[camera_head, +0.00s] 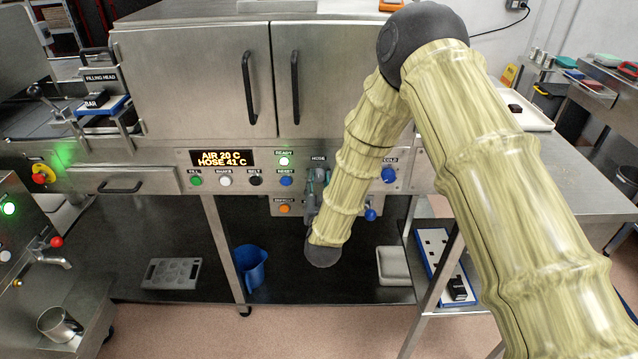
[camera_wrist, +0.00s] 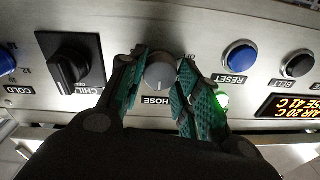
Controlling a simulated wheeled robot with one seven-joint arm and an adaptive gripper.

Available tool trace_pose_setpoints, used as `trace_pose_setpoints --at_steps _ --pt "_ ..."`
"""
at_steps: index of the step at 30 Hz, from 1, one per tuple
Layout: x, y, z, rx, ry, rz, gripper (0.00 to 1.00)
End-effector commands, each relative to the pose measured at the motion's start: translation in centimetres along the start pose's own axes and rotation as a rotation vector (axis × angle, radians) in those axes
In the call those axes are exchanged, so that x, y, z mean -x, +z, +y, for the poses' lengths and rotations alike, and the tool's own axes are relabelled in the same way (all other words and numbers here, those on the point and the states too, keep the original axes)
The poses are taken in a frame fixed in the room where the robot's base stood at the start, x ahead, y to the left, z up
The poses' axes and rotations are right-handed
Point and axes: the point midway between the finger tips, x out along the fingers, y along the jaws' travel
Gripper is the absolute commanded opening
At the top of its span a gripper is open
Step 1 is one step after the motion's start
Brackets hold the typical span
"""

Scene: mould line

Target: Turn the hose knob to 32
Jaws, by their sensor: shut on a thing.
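The hose knob (camera_wrist: 158,72) is a round grey knob on the steel panel, above an upside-down HOSE label in the wrist view. My gripper (camera_wrist: 162,60) has its teal-padded fingers on both sides of the knob and is shut on it. In the head view my gripper (camera_head: 318,180) is at the panel under the HOSE label, and the knob is mostly hidden there. The display (camera_head: 222,158) reads AIR 20 C and HOSE 41 C. The knob's pointer and scale cannot be read clearly.
A black chill knob (camera_wrist: 75,65) sits beside the hose knob, and the blue reset button (camera_wrist: 240,57) is on the other side. The blue cold knob (camera_head: 388,175) is right of my arm. A blue jug (camera_head: 250,268) stands on the lower shelf.

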Motion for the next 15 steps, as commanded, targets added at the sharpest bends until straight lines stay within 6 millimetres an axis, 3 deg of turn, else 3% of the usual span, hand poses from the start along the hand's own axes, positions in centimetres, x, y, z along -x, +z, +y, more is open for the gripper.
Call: trace_pose_setpoints --at_steps 2,3,6,15 --pt "0.02 0.04 0.08 0.000 0.001 -0.001 0.09" --pt "0.02 0.04 0.08 0.000 0.001 -0.001 0.37" --pt "0.01 0.03 0.06 0.000 0.001 -0.001 0.55" --pt "0.02 0.01 0.01 -0.001 0.000 0.000 0.56"
